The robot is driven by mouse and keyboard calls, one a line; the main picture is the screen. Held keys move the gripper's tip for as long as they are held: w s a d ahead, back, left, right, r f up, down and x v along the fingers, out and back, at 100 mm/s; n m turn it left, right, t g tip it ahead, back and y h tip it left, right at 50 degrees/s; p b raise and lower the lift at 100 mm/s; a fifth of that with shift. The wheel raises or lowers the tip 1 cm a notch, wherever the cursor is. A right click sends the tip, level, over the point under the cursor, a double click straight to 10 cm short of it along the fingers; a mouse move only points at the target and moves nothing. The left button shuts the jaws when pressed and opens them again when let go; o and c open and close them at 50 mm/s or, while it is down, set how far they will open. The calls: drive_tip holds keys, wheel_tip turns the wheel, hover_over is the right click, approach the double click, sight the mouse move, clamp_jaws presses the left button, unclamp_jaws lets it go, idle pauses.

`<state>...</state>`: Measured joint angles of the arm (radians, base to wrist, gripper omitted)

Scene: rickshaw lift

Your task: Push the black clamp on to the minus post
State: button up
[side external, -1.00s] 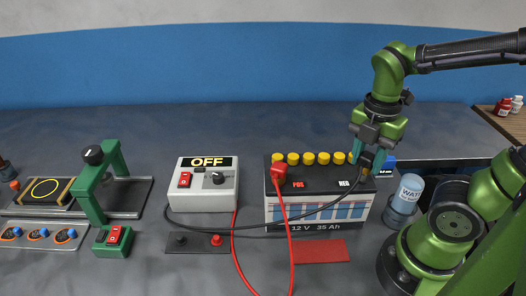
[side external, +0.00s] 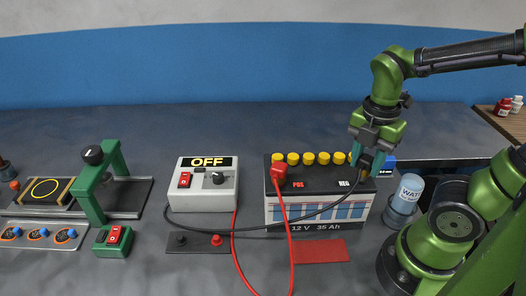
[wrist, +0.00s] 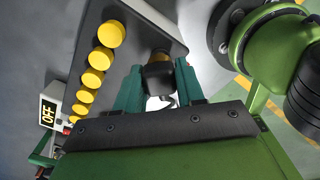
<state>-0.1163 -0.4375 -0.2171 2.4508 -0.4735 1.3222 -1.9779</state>
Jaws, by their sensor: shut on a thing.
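My gripper (side external: 369,152) is over the right end of the battery (side external: 318,208), at the side marked NEG. In the wrist view my gripper (wrist: 158,88) is shut on the black clamp (wrist: 158,72), one finger on each side. The black clamp (side external: 365,163) is low at the battery top, with the black cable running left from it. A brass-coloured part shows just past the clamp in the wrist view; the minus post is otherwise hidden, so I cannot tell how far the clamp sits on it. The red clamp (side external: 279,171) is at the POS side of the battery.
Several yellow caps (side external: 308,158) line the battery's back edge. The charger box (side external: 203,184) reads OFF and stands left of the battery. A water bottle (side external: 406,194) stands close on the right. The red cable (side external: 287,222) hangs down in front.

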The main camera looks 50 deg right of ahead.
drive_tip(key=shift+f, duration=0.95)
idle(0.6)
drive_tip(key=o, duration=1.4)
drive_tip(key=shift+c, duration=0.2)
drive_tip(key=shift+r, duration=0.15)
drive_tip(key=shift+r, duration=3.4)
drive_tip(key=m, duration=0.3)
drive_tip(key=shift+w+a+f+t, duration=0.1)
drive_tip(key=shift+w+a+t, duration=0.05)
drive_tip(key=shift+w+t, duration=0.2)
drive_tip(key=w+a+r+m+t+y, duration=0.2)
drive_tip(key=w+a+m+t, duration=0.2)
drive_tip(key=m, duration=1.5)
drive_tip(key=shift+w+a+r+t, duration=0.15)
drive_tip(key=shift+a+r+t, duration=0.2)
drive_tip(key=shift+a+t, duration=0.85)
